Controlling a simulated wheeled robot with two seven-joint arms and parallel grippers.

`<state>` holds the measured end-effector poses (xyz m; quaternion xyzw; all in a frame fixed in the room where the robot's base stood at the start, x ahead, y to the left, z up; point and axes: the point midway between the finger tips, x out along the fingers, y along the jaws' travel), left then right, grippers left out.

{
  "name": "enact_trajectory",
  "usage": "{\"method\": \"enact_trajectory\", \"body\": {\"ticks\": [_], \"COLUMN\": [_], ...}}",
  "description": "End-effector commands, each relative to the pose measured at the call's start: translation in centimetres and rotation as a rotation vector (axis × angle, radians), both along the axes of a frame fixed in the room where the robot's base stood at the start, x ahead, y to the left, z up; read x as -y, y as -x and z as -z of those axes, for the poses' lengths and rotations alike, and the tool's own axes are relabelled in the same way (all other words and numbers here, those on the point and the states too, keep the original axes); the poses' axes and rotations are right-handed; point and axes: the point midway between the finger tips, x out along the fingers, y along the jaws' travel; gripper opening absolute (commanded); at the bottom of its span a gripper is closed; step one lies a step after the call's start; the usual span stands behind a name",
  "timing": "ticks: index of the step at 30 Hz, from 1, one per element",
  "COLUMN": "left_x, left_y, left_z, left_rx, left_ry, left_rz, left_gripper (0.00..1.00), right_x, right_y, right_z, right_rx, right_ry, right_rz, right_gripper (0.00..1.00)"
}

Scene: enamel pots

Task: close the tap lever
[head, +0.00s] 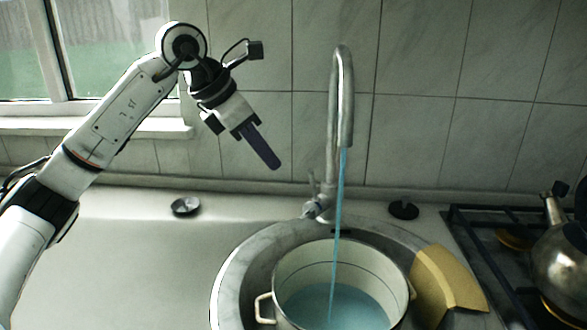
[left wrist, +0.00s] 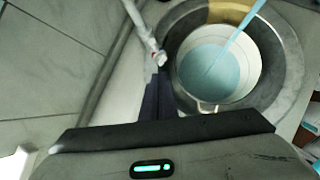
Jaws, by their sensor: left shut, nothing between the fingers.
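The metal tap (head: 343,95) stands behind the sink, and a blue stream of water (head: 338,215) runs from its spout. The tap lever (head: 313,184) looks like a thin upright piece at the tap's base. A cream enamel pot (head: 288,262) stands in the sink with blue water in it; the pot also shows in the left wrist view (left wrist: 246,88). My left gripper (head: 275,164) is shut and empty, tilted downward, up and left of the lever and apart from it in the head view. In the left wrist view its dark fingers (left wrist: 158,97) point toward the tap base (left wrist: 156,58).
The round sink (head: 232,275) has a yellow board-like piece (head: 445,280) at its right. A stove (head: 490,235) with a kettle (head: 562,262) stands at far right. A small round metal piece (head: 186,206) and a dark one (head: 403,209) lie on the counter. The left counter is mostly clear.

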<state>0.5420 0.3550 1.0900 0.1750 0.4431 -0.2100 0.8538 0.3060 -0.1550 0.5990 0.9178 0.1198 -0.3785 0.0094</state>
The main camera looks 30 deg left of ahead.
Motion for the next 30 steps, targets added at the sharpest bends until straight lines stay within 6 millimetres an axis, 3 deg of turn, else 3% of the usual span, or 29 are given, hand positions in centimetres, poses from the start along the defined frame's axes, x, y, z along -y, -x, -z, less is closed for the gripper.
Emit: {"method": "enact_trajectory", "body": {"ticks": [4,8,22,24,30], "left_x": [-0.8,-0.7,0.9,1.7,2.6], "left_y": [0.7,0.3,-4.2,-5.4,-7.0], "left_z": [-0.6,0.4,8.4,7.3,6.9], "left_rx": [-0.040,-0.049,-0.048,-0.042,-0.044], "left_ry": [-0.023,-0.026,-0.024,-0.022,-0.024], "left_rz": [-0.032,-0.036,-0.034,-0.031,-0.033], "left_gripper": [0.00,0.00,0.00,0.00,0.00], "right_x": [0.0,0.0,-0.1,-0.1,-0.1], "right_y": [0.1,0.1,0.3,0.3,0.2], "right_z": [-0.1,0.0,0.2,-0.4,-0.8], "right_rx": [-0.004,-0.004,-0.008,-0.009,-0.004], "right_ry": [0.002,0.001,0.000,-0.001,-0.005], "right_rz": [0.000,0.001,0.000,0.001,0.004], "right_gripper": [0.26,0.26,0.26,0.26,0.26]}}
